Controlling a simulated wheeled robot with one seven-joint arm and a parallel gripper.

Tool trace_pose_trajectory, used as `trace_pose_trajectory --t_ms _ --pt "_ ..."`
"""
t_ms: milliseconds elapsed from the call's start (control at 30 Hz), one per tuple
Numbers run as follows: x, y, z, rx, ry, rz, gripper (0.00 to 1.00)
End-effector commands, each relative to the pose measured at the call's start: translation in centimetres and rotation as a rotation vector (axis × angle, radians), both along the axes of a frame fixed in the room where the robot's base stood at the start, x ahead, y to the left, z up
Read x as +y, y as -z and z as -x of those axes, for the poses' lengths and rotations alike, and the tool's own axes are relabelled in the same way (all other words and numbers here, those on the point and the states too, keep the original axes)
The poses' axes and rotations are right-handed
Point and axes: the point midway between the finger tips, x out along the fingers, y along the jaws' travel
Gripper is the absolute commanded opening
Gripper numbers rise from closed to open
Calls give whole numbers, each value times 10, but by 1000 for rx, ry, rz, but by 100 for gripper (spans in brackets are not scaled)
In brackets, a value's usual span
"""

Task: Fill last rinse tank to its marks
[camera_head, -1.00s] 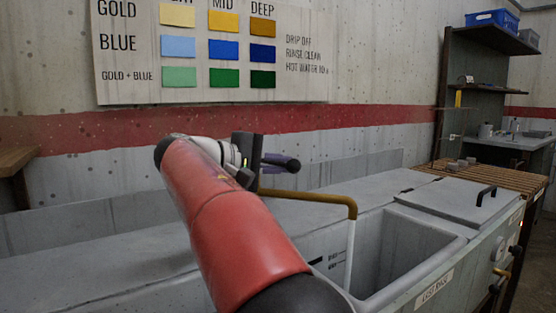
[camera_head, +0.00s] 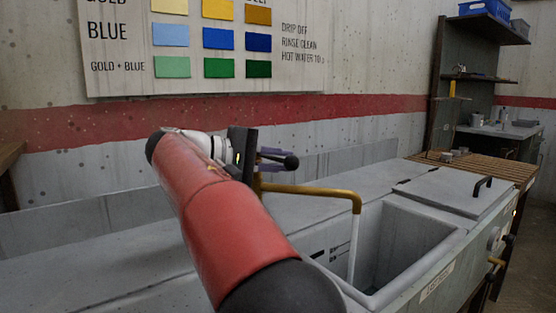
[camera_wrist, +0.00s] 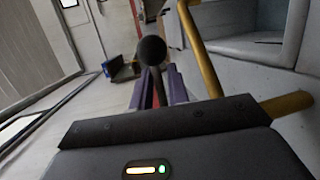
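The last rinse tank (camera_head: 385,225) is the open grey basin at the lower right, with a partly readable label on its front. Dark level marks (camera_head: 340,252) show on its inner wall, partly behind my arm. A brass spout (camera_head: 318,190) reaches over the tank, and a pale stream (camera_head: 353,248) falls from it. The water surface is hard to make out. My gripper (camera_head: 273,160) is at the tap lever, whose black knob (camera_head: 291,162) sticks out past the purple fingers. In the wrist view my gripper (camera_wrist: 157,88) has a finger on each side of the lever, with apparent gaps; the knob (camera_wrist: 151,50) is beyond.
A lidded tank (camera_head: 450,190) stands right of the open one, with a slatted wooden top (camera_head: 500,170) beyond it. A colour chart (camera_head: 200,50) hangs on the wall. Shelves (camera_head: 475,70) with a blue crate (camera_head: 487,10) stand at the back right.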

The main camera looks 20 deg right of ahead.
Motion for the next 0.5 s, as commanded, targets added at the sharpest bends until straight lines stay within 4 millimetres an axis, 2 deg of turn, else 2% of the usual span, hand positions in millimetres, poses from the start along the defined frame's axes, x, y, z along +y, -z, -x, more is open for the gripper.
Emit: trace_pose_trajectory --t_ms 33,100,367,500 --pt "0 0 0 0 0 0 24" --pt "0 0 0 0 0 1 32" --pt "1 -1 0 -1 -1 1 32" --pt "13 -3 0 -2 -3 2 32"
